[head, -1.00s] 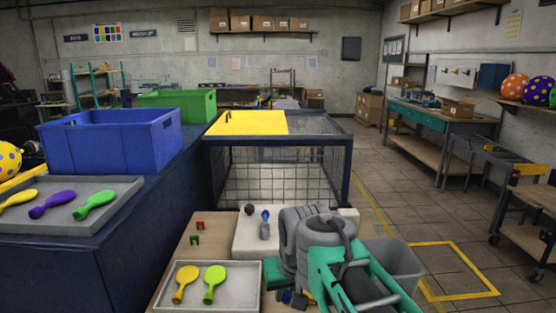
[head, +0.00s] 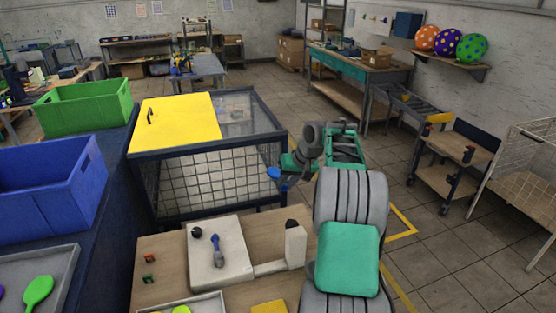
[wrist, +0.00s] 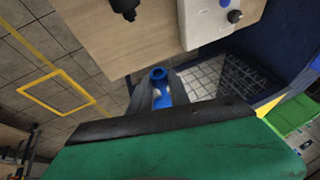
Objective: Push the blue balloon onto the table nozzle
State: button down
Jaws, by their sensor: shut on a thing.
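The blue balloon (head: 279,174) is in my gripper (head: 279,168), out beyond the right side of the table (head: 165,262). The wrist view shows the balloon's round blue mouth (wrist: 159,73) between the two grey fingers, which are shut on it. The fingers hide part of the balloon. A white post with a black top (head: 295,243), apparently the table nozzle, stands upright at the table's right side. Its black part also shows at the top of the wrist view (wrist: 125,8). The balloon is apart from it.
A white block (head: 233,276) with a blue-and-grey lever and a black knob sits on the table, joined to the post by a white bar. A mesh cage with a yellow lid (head: 175,125) stands behind. Blue (head: 50,190) and green (head: 85,105) crates are left.

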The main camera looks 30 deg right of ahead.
jog(key=shift+d+r, duration=0.1)
jog(key=shift+d, duration=0.25)
jog(key=shift+a+f, duration=0.15)
jog(key=shift+f, duration=0.45)
jog(key=s+a+f+b, duration=0.1)
jog(key=s+f+b, duration=0.2)
jog(key=f+b, duration=0.6)
jog(key=shift+s, duration=0.2)
jog(key=shift+a+r, duration=0.1)
jog(key=shift+s+a, duration=0.15)
jog(key=shift+s, duration=0.6)
dwell(0.7)
